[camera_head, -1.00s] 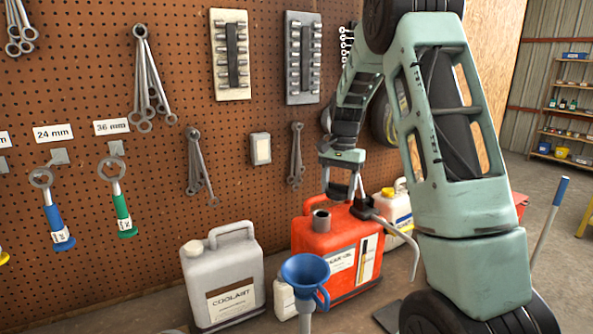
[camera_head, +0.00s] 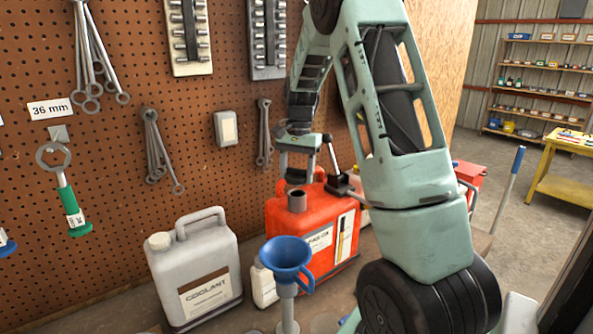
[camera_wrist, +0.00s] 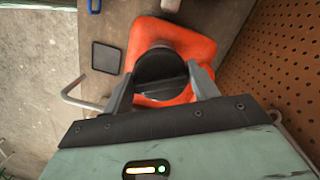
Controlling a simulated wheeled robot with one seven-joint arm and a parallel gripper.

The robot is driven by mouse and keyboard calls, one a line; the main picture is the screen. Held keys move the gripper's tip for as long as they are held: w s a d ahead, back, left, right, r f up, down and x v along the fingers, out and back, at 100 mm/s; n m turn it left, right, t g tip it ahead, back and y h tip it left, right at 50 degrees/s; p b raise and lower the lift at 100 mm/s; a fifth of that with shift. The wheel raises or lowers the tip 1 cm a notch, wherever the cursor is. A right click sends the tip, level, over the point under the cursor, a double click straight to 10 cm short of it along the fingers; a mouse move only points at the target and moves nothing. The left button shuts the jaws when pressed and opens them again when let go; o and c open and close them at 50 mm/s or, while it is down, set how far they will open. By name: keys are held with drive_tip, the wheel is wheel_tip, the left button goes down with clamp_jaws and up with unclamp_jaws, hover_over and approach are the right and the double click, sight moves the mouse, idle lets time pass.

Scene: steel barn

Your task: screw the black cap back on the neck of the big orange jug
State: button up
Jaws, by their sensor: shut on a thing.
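The big orange jug (camera_head: 286,226) stands on the bench, its neck (camera_head: 297,201) upright with a dark open top. My gripper (camera_head: 297,173) is above and slightly behind the neck in the head view. In the wrist view my gripper (camera_wrist: 161,82) is shut on the black cap (camera_wrist: 162,67), one finger on each side. The cap is in front of the orange jug (camera_wrist: 195,45) there and hides its neck. In the head view the cap (camera_head: 296,176) shows only as a dark shape between the fingers, apart from the neck.
A blue funnel (camera_head: 287,252) stands in front of the jug, with a small white bottle (camera_head: 263,285) beside it. A grey coolant jug (camera_head: 190,265) is to the left. A black block with a lever (camera_head: 338,180) is close to my gripper's right. The pegboard (camera_head: 200,110) rises behind.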

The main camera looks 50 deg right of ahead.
drive_tip(key=shift+f, duration=0.5)
drive_tip(key=shift+f+b, duration=0.5)
drive_tip(key=shift+f, duration=0.15)
drive_tip(key=shift+f+b, duration=0.35)
drive_tip(key=shift+f, duration=0.35)
idle(0.5)
drive_tip(key=m+p, duration=0.1)
drive_tip(key=m, duration=0.1)
drive_tip(key=shift+r+m, duration=0.15)
drive_tip(key=shift+m, duration=0.15)
drive_tip(key=m+t+p, duration=0.1)
drive_tip(key=m+p, duration=0.2)
drive_tip(key=m, duration=0.2)
drive_tip(key=shift+m, duration=0.4)
drive_tip(key=m+p, duration=0.3)
drive_tip(key=m, duration=0.1)
drive_tip(key=shift+m, duration=0.3)
drive_tip(key=shift+m+t+h+p, duration=0.35)
drive_tip(key=shift+m+p, duration=0.9)
drive_tip(key=shift+m, duration=0.55)
